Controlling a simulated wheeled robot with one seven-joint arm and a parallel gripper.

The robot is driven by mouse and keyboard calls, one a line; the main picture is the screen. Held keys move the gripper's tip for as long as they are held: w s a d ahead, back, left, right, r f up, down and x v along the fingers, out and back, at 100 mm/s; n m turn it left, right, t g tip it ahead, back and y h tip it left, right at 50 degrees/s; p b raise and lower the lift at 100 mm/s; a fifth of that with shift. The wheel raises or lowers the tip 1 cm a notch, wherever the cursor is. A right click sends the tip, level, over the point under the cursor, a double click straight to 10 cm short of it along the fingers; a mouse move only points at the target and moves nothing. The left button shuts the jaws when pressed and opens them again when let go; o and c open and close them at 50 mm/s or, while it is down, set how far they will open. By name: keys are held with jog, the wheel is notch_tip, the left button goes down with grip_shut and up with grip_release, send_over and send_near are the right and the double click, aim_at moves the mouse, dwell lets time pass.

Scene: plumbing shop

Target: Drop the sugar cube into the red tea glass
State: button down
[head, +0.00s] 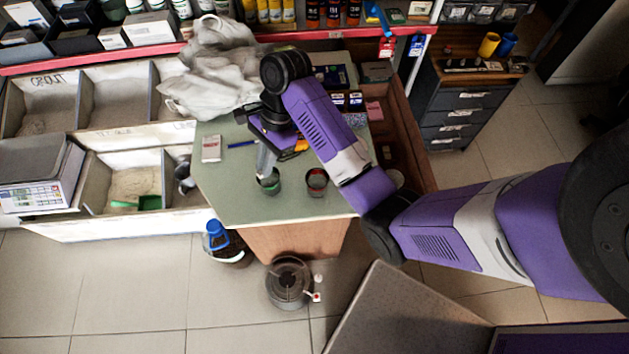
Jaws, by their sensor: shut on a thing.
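The red tea glass (316,182) stands upright on the green-grey tabletop (225,188), near its front edge. A similar green glass (270,186) stands just left of it, with a clear gap between them. My gripper (266,172) points down at the green glass, left of the red glass, and its fingertips overlap the green glass's rim in the head view. I cannot tell their height above it. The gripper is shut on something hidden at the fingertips. I cannot make out the sugar cube anywhere.
A crumpled grey cloth (215,70) lies at the back left. Small boxes stand behind the red glass. Sand bins and a scale (35,175) are at the left. The tabletop's front left is clear.

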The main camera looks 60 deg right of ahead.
aim_at(326, 172)
jog(key=s+d+m, duration=0.2)
jog(key=s+d, duration=0.1)
jog(key=s+d+m+t+h+p, duration=0.1)
jog(key=s+d+m, duration=0.2)
jog(key=s+d, duration=0.1)
jog(key=s+d+f+m+t, duration=0.1)
jog(key=s+d+m, duration=0.1)
jog(key=s+d, duration=0.1)
jog(key=shift+s+d, duration=0.4)
jog(key=shift+f, duration=2.85)
jog(key=shift+t, duration=0.3)
jog(key=c, duration=1.4)
grip_release()
